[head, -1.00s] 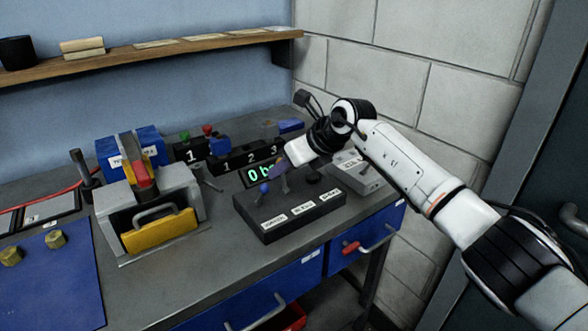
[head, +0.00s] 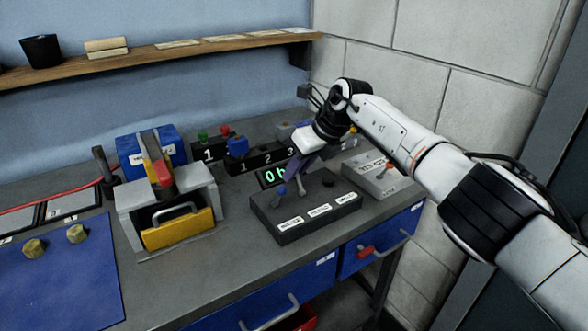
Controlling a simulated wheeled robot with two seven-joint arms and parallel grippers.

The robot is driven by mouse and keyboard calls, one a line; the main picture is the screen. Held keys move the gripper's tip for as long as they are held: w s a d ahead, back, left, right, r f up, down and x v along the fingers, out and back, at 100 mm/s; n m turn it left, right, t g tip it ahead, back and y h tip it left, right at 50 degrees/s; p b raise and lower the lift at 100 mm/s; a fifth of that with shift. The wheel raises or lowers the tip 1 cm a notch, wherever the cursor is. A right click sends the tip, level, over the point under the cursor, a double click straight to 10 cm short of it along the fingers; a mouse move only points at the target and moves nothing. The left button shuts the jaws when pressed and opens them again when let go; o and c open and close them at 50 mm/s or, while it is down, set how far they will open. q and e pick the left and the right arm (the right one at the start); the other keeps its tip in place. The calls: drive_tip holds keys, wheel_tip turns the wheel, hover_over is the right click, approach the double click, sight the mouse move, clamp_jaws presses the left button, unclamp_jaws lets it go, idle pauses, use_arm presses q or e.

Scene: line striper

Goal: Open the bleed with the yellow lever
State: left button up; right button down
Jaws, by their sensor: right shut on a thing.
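A black control box (head: 318,219) with several white labels stands at the bench's front right. It carries a blue-knobbed lever (head: 281,190) on the left, a middle lever (head: 301,187) with a pale stem, and a low black knob at the right. My right gripper (head: 297,172) reaches down from the upper right and is shut on the top of the middle lever. The gripper hides that lever's knob, so I cannot see its colour; no yellow knob shows. My left gripper is not in view.
A green-lit display (head: 270,177) stands behind the box, partly covered by my gripper. A grey box (head: 382,180) is to its right. A grey fixture with a yellow front plate (head: 178,228) stands left. Numbered black blocks (head: 262,159) lie behind. Bare bench lies between fixture and box.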

drive_tip(key=shift+a, duration=0.1)
drive_tip(key=c, duration=1.8)
unclamp_jaws()
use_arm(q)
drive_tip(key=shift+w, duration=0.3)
use_arm(e)
drive_tip(key=shift+w+f, duration=0.1)
